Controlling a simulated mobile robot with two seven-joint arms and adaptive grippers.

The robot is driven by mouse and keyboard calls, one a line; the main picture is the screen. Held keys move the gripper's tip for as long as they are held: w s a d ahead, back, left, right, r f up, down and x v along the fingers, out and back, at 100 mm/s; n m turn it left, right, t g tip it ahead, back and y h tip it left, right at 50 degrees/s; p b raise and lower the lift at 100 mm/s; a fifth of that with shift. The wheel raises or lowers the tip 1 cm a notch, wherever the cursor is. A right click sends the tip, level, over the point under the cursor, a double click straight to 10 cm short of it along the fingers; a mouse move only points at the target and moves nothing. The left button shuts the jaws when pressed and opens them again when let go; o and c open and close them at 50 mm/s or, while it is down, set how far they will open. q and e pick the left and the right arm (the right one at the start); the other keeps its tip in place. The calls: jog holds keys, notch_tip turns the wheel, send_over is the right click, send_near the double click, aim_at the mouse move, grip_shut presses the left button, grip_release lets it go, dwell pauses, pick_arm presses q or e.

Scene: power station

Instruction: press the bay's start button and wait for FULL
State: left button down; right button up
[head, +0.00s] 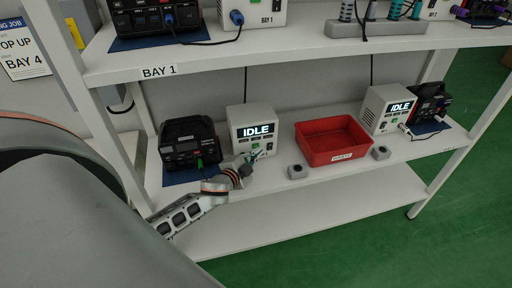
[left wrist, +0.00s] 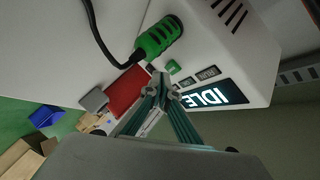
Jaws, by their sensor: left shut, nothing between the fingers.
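A white charger box (head: 250,117) with a lit display reading IDLE (head: 255,131) stands on the middle shelf. In the left wrist view the display (left wrist: 215,94) shows beside a small green button (left wrist: 173,67) and a green plug with a black cable (left wrist: 158,37). My left gripper (head: 254,156) is shut and empty, its tips close in front of the charger's lower front. In the wrist view the fingertips (left wrist: 158,84) are near the button; I cannot tell whether they touch it. My right gripper is not in view.
A black power unit (head: 187,142) stands on a blue mat left of the charger. A red bin (head: 333,142), small grey blocks and a second IDLE charger (head: 386,108) are to the right. The upper shelf's edge, labelled BAY 1 (head: 159,71), runs above.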

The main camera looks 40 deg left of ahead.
pick_arm(q)
jog(key=shift+w+a, duration=0.1)
jog(key=shift+w, duration=0.05)
dwell(0.4)
jog(key=shift+w+a, duration=0.15)
jog(key=shift+a, duration=0.1)
jog(key=shift+w, duration=0.1)
dwell(0.5)
jog(key=shift+s+d, duration=0.35)
jog(key=shift+s, duration=0.05)
jog(key=shift+s+d+p, duration=0.3)
jog(key=shift+s+d, duration=0.7)
jog(key=shift+d, duration=0.15)
jog(key=shift+s+d+p, duration=0.3)
jog(key=shift+s+d, duration=0.65)
jog(key=shift+d, duration=0.2)
